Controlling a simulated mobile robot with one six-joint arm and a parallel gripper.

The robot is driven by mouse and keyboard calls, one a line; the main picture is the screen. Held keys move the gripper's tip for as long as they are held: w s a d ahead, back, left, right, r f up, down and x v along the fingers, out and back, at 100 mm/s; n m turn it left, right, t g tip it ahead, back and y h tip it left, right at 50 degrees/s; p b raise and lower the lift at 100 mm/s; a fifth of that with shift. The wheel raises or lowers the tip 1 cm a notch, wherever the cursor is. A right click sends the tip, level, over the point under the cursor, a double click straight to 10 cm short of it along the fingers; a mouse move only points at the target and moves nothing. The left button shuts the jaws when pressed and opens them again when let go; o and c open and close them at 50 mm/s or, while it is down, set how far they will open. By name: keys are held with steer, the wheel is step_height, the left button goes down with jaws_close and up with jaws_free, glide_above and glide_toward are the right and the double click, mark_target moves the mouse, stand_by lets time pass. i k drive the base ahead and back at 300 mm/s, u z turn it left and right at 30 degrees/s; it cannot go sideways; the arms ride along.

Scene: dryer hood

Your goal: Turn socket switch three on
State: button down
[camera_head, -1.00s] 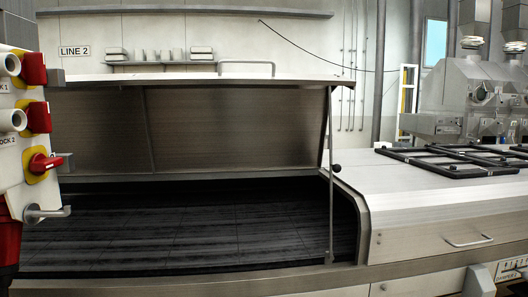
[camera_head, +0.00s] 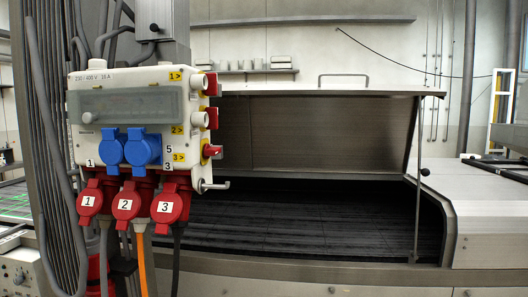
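A white socket box (camera_head: 128,88) hangs at the left in the head view. Three red switches sit one above another on its right side, on yellow plates. Yellow labels 1, 2 and 3 with arrows mark them from top to bottom. Switch three (camera_head: 212,151) is the lowest; its handle looks turned differently from switch one (camera_head: 212,84) and switch two (camera_head: 212,118). I see them nearly edge-on, so exact handle angles are hard to tell. Red sockets numbered 1, 2 (camera_head: 126,204) and 3 (camera_head: 168,206) hold plugs with cables. My gripper is not in view.
A metal hook (camera_head: 214,186) sticks out below switch three. The raised dryer hood (camera_head: 310,135) and dark conveyor bed (camera_head: 310,220) lie behind and right of the box. Thick grey cables (camera_head: 45,150) run along its left. Two blue sockets (camera_head: 127,149) sit on its front.

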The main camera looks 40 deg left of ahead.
mark_target(208, 151)
steer(key=u, duration=2)
steer(key=i, duration=0.95)
steer(key=u, duration=0.05)
steer(key=k, duration=1.35)
steer(key=z, duration=0.4)
steer(key=i, duration=0.95)
